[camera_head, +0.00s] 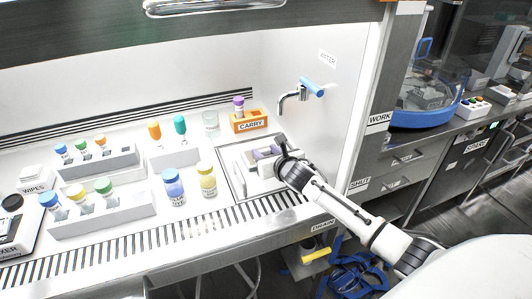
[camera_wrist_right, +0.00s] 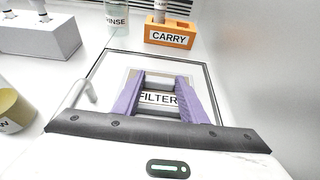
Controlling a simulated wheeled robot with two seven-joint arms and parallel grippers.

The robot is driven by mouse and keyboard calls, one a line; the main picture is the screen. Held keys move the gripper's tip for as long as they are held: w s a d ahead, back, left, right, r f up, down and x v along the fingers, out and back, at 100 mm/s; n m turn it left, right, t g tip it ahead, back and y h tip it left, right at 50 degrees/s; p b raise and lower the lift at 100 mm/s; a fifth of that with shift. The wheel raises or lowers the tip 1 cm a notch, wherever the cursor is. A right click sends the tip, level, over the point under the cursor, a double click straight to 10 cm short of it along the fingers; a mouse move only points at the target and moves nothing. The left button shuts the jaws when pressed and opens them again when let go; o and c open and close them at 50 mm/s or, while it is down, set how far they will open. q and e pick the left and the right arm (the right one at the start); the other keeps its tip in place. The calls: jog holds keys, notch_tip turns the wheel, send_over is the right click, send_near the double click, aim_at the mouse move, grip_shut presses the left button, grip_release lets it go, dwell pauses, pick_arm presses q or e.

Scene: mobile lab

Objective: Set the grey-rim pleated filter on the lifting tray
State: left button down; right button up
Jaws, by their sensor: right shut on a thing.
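My right gripper (camera_head: 266,153) reaches into the bench at the dark-edged square tray (camera_head: 226,163). In the right wrist view its two purple fingers (camera_wrist_right: 163,92) are shut on a pale piece with a grey edge, which I take for the grey-rim pleated filter (camera_wrist_right: 168,80). A FILTER label shows between the fingers; I cannot tell whether it is on the filter or below it. The square tray (camera_wrist_right: 203,69) lies beneath, with a white rod-like handle (camera_wrist_right: 82,94) at its left. Pleats and any gap under the filter are not clear. My left gripper is out of view.
An orange CARRY block (camera_head: 248,121) holding a purple-capped vial and a clear RINSE beaker (camera_head: 211,124) stand behind the tray. A yellow-capped bottle (camera_head: 208,181) and blue-capped bottle (camera_head: 173,186) stand to its left. A tap (camera_head: 293,97) projects from the right wall.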

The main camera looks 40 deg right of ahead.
jog(key=shift+f, duration=0.1)
jog(key=o, duration=1.1)
jog(key=p+v, duration=0.1)
jog(key=v, duration=1.1)
